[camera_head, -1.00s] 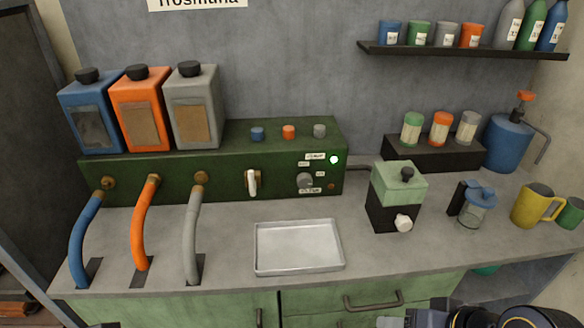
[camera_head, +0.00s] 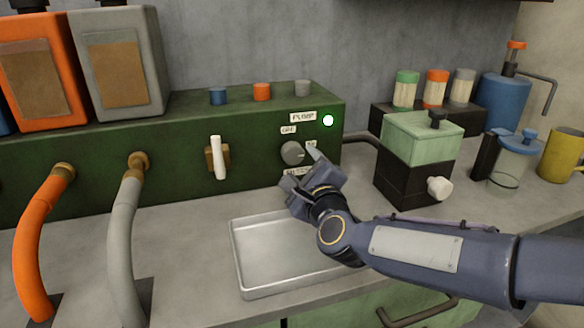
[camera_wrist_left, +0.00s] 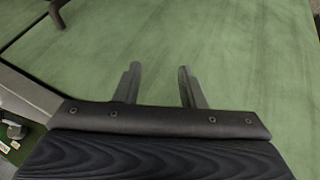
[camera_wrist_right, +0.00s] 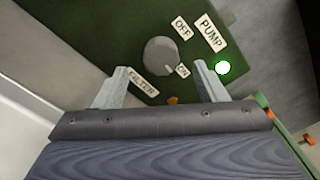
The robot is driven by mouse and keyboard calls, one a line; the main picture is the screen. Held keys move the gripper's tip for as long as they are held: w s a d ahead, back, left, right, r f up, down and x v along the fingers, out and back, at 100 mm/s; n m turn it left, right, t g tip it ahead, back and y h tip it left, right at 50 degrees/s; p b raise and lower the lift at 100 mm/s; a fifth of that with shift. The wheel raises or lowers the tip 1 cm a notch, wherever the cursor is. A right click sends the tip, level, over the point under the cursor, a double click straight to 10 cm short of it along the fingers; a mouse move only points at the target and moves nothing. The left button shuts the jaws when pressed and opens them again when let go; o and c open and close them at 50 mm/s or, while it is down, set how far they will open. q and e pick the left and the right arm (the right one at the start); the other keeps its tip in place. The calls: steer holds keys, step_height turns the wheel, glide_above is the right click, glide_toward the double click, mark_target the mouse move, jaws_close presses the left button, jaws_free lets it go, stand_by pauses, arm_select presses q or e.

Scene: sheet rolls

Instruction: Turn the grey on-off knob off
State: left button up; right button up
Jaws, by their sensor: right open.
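The round grey on-off knob (camera_head: 292,153) is on the front of the green machine box (camera_head: 260,178), beside OFF and ON labels. In the right wrist view the knob (camera_wrist_right: 160,55) lies ahead of and between my fingertips. My right gripper (camera_head: 300,167) is open in front of the knob, with a finger on either side and nothing held; contact does not show. The pump light (camera_head: 328,120) glows. My left gripper (camera_wrist_left: 158,70) is open and empty before a green surface, outside the head view.
A white-handled lever (camera_head: 219,158) sits left of the knob. A metal tray (camera_head: 240,262) lies below my right arm. A green-and-black grinder (camera_head: 418,150) stands to the right. Orange (camera_head: 35,240) and grey (camera_head: 122,235) hoses are at the left.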

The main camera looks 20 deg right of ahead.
mark_target(294, 156)
steer(key=w, duration=0.7)
steer(key=shift+s, duration=0.1)
steer(key=shift+a, duration=0.1)
steer(key=c, duration=1)
